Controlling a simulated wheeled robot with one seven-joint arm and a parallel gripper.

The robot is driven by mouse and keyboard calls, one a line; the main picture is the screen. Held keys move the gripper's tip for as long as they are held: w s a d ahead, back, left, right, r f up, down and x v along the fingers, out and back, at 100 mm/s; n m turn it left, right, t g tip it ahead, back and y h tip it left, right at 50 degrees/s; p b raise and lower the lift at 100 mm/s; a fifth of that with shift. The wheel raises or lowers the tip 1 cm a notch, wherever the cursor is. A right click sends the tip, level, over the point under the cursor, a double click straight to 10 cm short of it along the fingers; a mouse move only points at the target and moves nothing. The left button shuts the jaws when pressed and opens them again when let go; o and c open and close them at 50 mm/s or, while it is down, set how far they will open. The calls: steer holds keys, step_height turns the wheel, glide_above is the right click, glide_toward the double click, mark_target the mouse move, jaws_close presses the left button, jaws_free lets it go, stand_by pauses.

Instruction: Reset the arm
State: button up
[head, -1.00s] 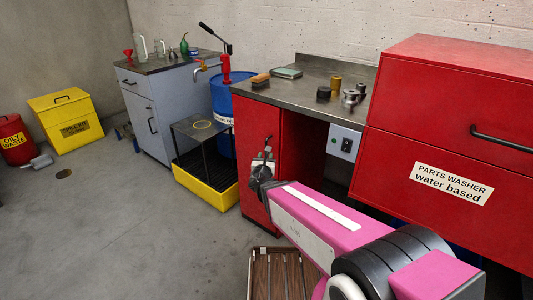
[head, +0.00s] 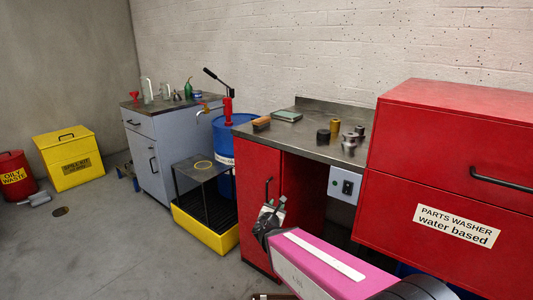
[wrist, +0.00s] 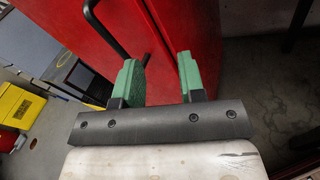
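My arm, pink with a white stripe, reaches forward from the bottom right of the head view. My gripper (head: 273,208) is at its far end, in front of the red cabinet (head: 258,165) below the metal counter. In the wrist view my gripper (wrist: 160,78) shows two green fingers set well apart with nothing between them. Behind the fingers are the red cabinet front (wrist: 205,30) and its dark bar handle (wrist: 105,30). I cannot tell whether a finger touches the cabinet.
The metal counter (head: 305,130) carries several small parts. A red parts washer (head: 440,185) stands at right. A blue drum (head: 235,130), a yellow drip tray (head: 210,235) and a grey cabinet (head: 150,160) stand left of the red cabinet. The floor (head: 110,245) at left is mostly clear.

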steer(key=s+d+f+m+g+h, duration=0.2)
steer(key=d+m+g, duration=0.2)
steer(key=d+m, duration=0.35)
steer(key=s+d+f+m+g+h, duration=0.1)
steer(key=d+f+m+g+h, duration=0.15)
steer(key=d+m+g, duration=0.4)
steer(key=s+f+m+g+y, duration=0.2)
steer(key=s+m+g+y, duration=0.1)
steer(key=m, duration=0.5)
steer(key=s+d+f+m+g+y, duration=0.1)
steer(key=s+f+m+g+y, duration=0.1)
steer(key=m+y, duration=0.4)
steer(key=shift+s+f+m+g, duration=0.15)
steer(key=shift+s+m+g, duration=0.4)
steer(key=shift+s+m, duration=0.5)
steer(key=shift+s+d, duration=0.1)
steer(key=shift+s, duration=0.05)
